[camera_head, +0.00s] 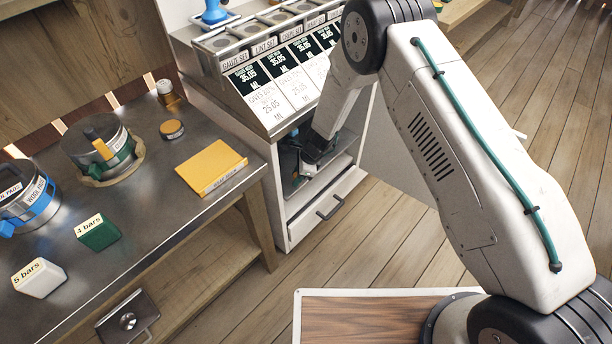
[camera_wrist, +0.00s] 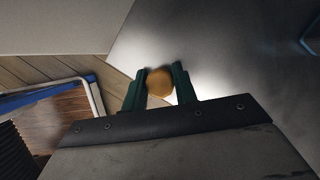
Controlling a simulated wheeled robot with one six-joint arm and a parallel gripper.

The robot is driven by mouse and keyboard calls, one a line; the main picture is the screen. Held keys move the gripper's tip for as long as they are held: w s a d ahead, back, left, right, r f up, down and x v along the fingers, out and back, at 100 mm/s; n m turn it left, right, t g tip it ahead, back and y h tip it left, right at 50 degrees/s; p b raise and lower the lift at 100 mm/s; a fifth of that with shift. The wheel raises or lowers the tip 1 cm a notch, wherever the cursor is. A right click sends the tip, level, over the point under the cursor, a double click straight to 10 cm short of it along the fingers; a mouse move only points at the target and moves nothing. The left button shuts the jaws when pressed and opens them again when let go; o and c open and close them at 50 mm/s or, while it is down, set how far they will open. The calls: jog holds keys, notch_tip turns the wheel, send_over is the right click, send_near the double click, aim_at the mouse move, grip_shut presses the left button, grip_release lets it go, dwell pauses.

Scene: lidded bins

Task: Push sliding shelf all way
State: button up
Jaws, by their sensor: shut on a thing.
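My gripper (camera_wrist: 163,72) has two green fingers, shut on a round tan knob (camera_wrist: 160,84) in the wrist view. A smooth grey metal surface (camera_wrist: 225,50), which may be the sliding shelf, lies beyond the fingers. In the head view my gripper reaches into the open compartment of the white cabinet (camera_head: 345,187), under the labelled dispenser rack. The fingertips and knob are hard to make out there. I cannot tell how far the shelf is in or out.
A metal workbench (camera_head: 150,215) stands left, with a yellow box (camera_head: 211,167), green block (camera_head: 97,232), white block (camera_head: 39,278) and canisters. Wooden floor is free in front of the cabinet.

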jog(key=o, duration=1)
jog(key=v, duration=0.8)
jog(key=shift+f, duration=0.1)
